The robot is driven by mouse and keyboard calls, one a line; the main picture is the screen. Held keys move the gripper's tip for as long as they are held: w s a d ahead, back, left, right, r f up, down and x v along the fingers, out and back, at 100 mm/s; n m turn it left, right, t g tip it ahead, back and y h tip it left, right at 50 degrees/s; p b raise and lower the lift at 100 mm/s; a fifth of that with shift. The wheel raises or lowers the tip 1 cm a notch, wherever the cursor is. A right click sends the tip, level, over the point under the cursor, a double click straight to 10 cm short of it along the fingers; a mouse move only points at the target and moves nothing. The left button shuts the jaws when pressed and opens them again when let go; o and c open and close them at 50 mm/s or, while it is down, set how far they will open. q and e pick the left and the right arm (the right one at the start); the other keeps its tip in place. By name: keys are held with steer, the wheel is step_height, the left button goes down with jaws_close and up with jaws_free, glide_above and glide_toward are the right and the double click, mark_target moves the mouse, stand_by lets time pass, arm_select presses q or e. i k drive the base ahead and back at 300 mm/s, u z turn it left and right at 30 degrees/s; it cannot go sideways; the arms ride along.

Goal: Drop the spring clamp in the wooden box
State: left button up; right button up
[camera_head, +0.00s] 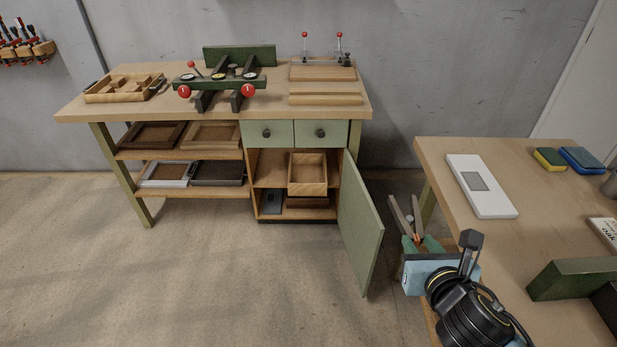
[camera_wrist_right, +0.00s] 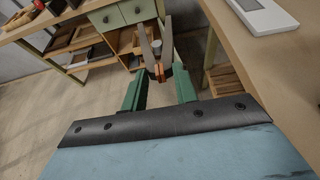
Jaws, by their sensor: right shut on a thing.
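My right gripper (camera_head: 421,243) is shut on the spring clamp (camera_head: 406,217), which has grey arms and orange parts. The gripper is in the air left of the right-hand table. In the right wrist view the clamp (camera_wrist_right: 157,66) sits between the green fingers (camera_wrist_right: 160,85), its grey arms pointing away. The open wooden box (camera_head: 308,190) stands in the open cupboard of the workbench, on top of a darker piece, well ahead and left of the gripper. My left gripper is not in view.
The green cupboard door (camera_head: 361,228) stands open between the box and my right gripper. Drawers (camera_head: 293,133) are above the cupboard. Several trays (camera_head: 212,136) fill the left shelves. The right table (camera_head: 435,150) holds a white device (camera_head: 482,200). The floor in front is clear.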

mark_target(310, 176)
steer(key=u, duration=0.5)
steer(key=i, duration=0.6)
steer(key=u, duration=0.45)
steer(key=i, duration=0.9)
steer(key=z, duration=0.4)
